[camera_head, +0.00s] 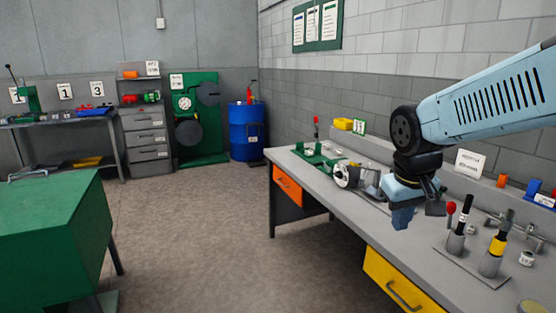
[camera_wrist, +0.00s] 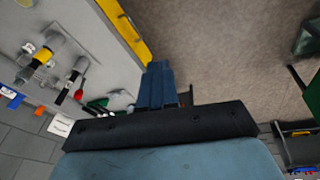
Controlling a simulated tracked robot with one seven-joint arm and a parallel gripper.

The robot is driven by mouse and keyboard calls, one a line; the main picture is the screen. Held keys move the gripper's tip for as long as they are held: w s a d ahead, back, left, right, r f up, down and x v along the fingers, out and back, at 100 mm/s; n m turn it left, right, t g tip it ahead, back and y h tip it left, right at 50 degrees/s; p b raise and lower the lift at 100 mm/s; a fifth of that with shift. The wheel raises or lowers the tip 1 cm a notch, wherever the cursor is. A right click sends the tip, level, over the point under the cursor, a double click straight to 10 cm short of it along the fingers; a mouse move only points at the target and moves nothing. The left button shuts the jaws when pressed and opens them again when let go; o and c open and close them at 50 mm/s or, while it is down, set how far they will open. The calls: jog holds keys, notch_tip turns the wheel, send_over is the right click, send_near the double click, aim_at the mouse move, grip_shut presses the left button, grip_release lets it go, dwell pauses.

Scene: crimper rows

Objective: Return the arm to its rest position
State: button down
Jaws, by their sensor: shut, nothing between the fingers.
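My light-blue arm reaches in from the right side of the head view, with its black wrist joint above the grey workbench (camera_head: 335,205). My gripper (camera_head: 404,216) hangs pointing down at the front edge of the bench, above the yellow drawer. It is shut and holds nothing. In the wrist view the blue fingers (camera_wrist: 158,84) are together beyond a black plate, with floor and the bench edge behind them. Part of the bench top behind the arm is hidden.
Dark tools in holders (camera_head: 458,235) stand on the bench right of my gripper. A silver round device (camera_head: 346,175) and a green fixture (camera_head: 318,153) stand to its left. The yellow drawer (camera_head: 395,285) is below. A green cabinet (camera_head: 45,225) is at left; the floor between is clear.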

jog(key=s+a+r+m+t+y, duration=0.1)
jog(key=s+r+t, duration=0.1)
jog(key=s+r, duration=0.3)
jog(key=shift+s+a+m+t, duration=0.2)
jog(key=shift+s+m+t, duration=0.2)
jog(key=shift+s, duration=0.6)
